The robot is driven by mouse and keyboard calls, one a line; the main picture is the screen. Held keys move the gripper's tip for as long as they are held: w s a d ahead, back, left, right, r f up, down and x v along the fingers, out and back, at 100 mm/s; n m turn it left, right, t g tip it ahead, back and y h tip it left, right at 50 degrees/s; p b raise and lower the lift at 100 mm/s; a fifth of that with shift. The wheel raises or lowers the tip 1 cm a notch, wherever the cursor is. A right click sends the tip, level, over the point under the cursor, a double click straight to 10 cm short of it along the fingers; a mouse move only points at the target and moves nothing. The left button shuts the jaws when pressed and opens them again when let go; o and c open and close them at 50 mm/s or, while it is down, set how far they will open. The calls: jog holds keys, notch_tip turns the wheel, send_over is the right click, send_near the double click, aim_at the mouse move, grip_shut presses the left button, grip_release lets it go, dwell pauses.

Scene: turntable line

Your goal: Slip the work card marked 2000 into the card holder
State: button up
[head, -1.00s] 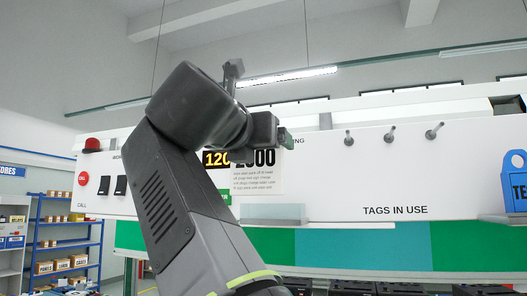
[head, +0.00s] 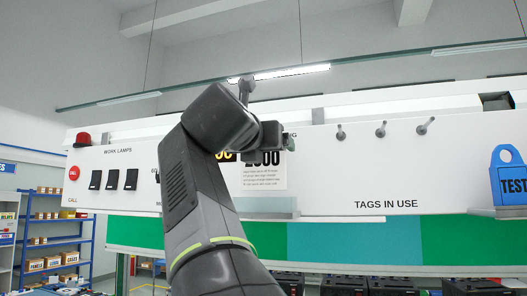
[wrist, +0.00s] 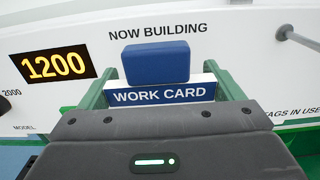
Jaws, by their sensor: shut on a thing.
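The white work card (head: 264,176) with a bold black 2000 and small print hangs upright below my gripper (head: 272,138), in front of the white panel. My gripper is shut on it; in the wrist view its green fingers (wrist: 157,84) are either side of a blue block (wrist: 157,62). A blue WORK CARD strip (wrist: 161,95) shows just below that block. The card holder (head: 268,207), a pale see-through tray on the panel, is directly below the card. The card's lower edge looks just above the holder's rim; contact or depth cannot be told.
A lit display (wrist: 54,66) reads 1200, partly hidden by my gripper in the head view. Several pegs (head: 381,130) stick out at right, above TAGS IN USE. A blue TEST tag (head: 510,178) stands at far right. Black switches (head: 113,180) are at left.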

aim_at(266, 165)
jog(key=shift+w+d+f+b, duration=0.1)
jog(key=shift+w+f+b, duration=0.15)
jog(key=shift+f+b, duration=0.5)
jog(key=shift+w+d+f+b, duration=0.1)
jog(key=shift+w+f+b, duration=0.2)
jog(key=shift+f, duration=0.8)
jog(key=shift+s, duration=0.1)
jog(key=o, duration=0.8)
jog(key=shift+o, duration=0.2)
jog(key=shift+a, duration=0.1)
jog(key=b+v, duration=0.2)
jog(key=v, duration=1.1)
jog(key=shift+s, duration=0.35)
